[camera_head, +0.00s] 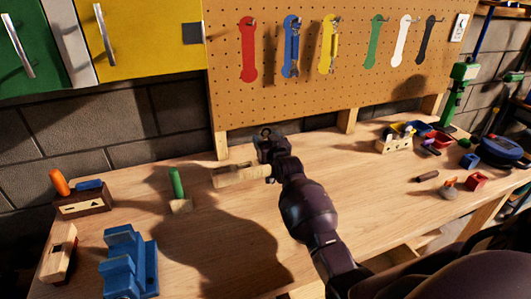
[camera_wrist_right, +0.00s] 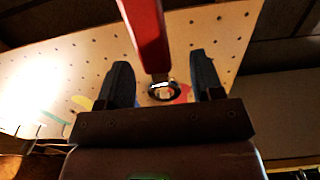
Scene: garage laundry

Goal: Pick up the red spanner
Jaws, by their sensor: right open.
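The red spanner (camera_wrist_right: 145,35) shows large in the right wrist view, a red handle ending in a shiny metal ring. Its ring end lies between the two fingers of my right gripper (camera_wrist_right: 162,82), with gaps on both sides. In the head view my right gripper (camera_head: 268,143) is open above the bench, below the pegboard. A small dark ring shows at its tip there, and the red handle is hidden. A red spanner outline (camera_head: 248,50) is on the pegboard's left, with no spanner seen over it. My left gripper is not in view.
A pale wooden piece (camera_head: 238,175) lies beside my right gripper. A green-handled tool (camera_head: 177,183) stands to its left. A blue block-like object (camera_head: 129,262) is at front left. Blue (camera_head: 291,47) and yellow (camera_head: 328,46) spanners hang on the pegboard.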

